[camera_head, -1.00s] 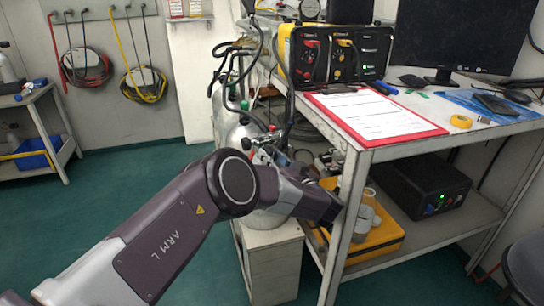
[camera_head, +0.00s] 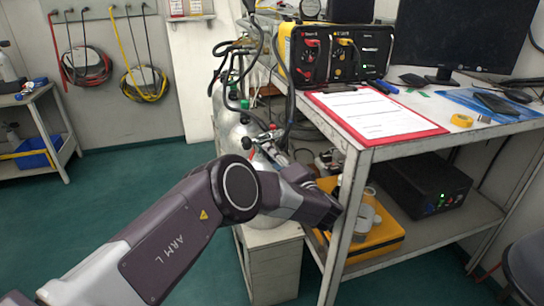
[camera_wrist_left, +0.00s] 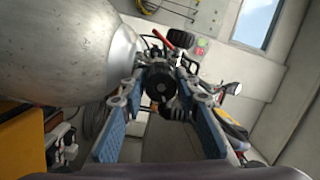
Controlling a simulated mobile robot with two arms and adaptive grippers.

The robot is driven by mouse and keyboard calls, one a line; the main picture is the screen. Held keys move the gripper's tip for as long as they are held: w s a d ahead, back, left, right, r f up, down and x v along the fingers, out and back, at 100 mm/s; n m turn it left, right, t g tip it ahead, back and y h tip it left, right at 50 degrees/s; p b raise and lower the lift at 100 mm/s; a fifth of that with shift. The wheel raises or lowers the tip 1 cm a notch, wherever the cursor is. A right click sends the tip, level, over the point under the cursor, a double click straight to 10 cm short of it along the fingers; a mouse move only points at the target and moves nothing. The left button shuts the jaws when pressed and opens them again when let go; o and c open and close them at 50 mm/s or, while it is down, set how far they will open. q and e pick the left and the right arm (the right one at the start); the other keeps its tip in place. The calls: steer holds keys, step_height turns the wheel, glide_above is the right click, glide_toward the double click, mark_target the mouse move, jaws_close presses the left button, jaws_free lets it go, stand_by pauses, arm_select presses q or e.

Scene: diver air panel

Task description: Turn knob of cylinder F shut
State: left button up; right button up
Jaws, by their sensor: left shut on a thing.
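A silver cylinder (camera_head: 236,130) with a valve on top stands beside the bench, partly behind my left arm. In the left wrist view the cylinder (camera_wrist_left: 60,50) fills the upper left. A round black knob (camera_wrist_left: 160,86) sits between the blue-padded fingers of my left gripper (camera_wrist_left: 162,90), which is shut on it. In the head view my left gripper (camera_head: 268,143) is at the valve, small and partly hidden by hoses. No letter F is readable on the cylinder. My right gripper is not in view.
Hoses run close above the valve. The bench (camera_head: 345,125), with a red clipboard (camera_head: 376,114) and a yellow-cased air panel (camera_head: 335,54), stands to the right. A yellow case (camera_head: 385,236) lies on its lower shelf.

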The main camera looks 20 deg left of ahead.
arm_select(q)
steer(key=m, duration=0.2)
steer(key=shift+f+m, duration=0.15)
steer(key=shift+m, duration=1.65)
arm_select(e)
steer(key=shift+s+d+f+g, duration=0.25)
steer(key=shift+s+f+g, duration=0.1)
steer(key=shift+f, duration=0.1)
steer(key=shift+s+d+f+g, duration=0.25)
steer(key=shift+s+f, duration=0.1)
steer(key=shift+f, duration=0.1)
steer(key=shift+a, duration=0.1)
arm_select(q)
steer(key=o, duration=1.2)
steer(key=shift+t, duration=0.3)
steer(key=shift+c, duration=0.2)
steer(key=shift+d, duration=0.1)
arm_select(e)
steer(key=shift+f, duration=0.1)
arm_select(q)
steer(key=v, duration=1.2)
